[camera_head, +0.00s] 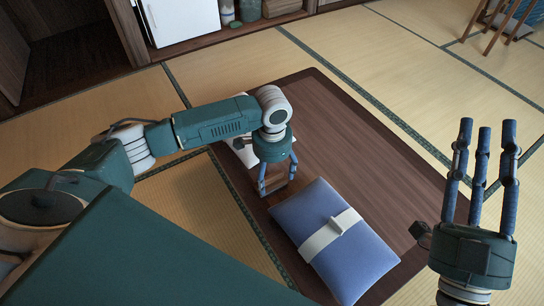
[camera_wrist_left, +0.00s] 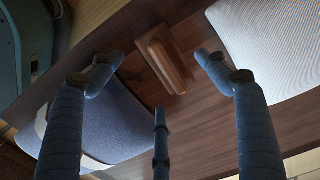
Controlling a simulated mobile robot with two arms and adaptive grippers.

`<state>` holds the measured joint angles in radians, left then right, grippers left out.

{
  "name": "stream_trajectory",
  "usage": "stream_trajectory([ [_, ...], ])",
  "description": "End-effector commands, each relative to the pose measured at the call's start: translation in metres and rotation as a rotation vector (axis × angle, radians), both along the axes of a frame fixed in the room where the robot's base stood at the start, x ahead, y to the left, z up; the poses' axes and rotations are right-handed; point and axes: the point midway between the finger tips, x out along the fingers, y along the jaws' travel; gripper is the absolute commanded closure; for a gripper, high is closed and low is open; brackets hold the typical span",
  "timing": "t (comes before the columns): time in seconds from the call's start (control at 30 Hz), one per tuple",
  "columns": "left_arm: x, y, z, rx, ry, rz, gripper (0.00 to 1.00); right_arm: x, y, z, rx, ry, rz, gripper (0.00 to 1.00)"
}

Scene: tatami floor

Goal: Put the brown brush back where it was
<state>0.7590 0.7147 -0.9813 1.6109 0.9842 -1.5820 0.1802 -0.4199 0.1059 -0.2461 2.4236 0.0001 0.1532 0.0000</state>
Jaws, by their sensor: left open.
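The brown brush (camera_wrist_left: 165,58), a small brown block shape, lies on the dark wooden table in the left wrist view. In the head view it (camera_head: 275,183) is partly hidden by my left gripper (camera_head: 278,178). My left gripper points down over the brush with its fingers spread. In the left wrist view the fingers (camera_wrist_left: 160,95) stand around the brush with gaps, and none clearly touches it. My right gripper (camera_head: 486,135) is raised at the right of the head view, fingers up, open and empty.
A blue cushion (camera_head: 352,262) with a white band lies on the table's near edge, close to my left gripper. A white sheet-like thing (camera_wrist_left: 275,45) lies on the other side of the brush. The right part of the wooden table (camera_head: 350,140) is clear. A wooden stand (camera_head: 490,25) is far right.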

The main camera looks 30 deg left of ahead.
Motion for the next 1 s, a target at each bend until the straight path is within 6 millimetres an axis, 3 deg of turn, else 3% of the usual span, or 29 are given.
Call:
stream_trajectory([
  [0.3,0.0,0.0,0.035,-0.001,-0.001,0.001,0.24,0.03,-0.002,-0.071,-0.096,0.342,-0.021,0.67],
  [0.6,0.0,0.0,0.06,0.0,0.0,0.001,0.24,0.032,-0.009,-0.136,-0.167,0.617,-0.036,0.67],
  [0.8,0.0,0.0,0.068,0.0,0.0,0.001,0.24,0.028,-0.013,-0.158,-0.19,0.705,-0.041,0.67],
  [1.0,0.0,0.0,0.068,0.0,0.0,0.001,0.24,0.027,-0.014,-0.162,-0.194,0.722,-0.042,0.67],
])
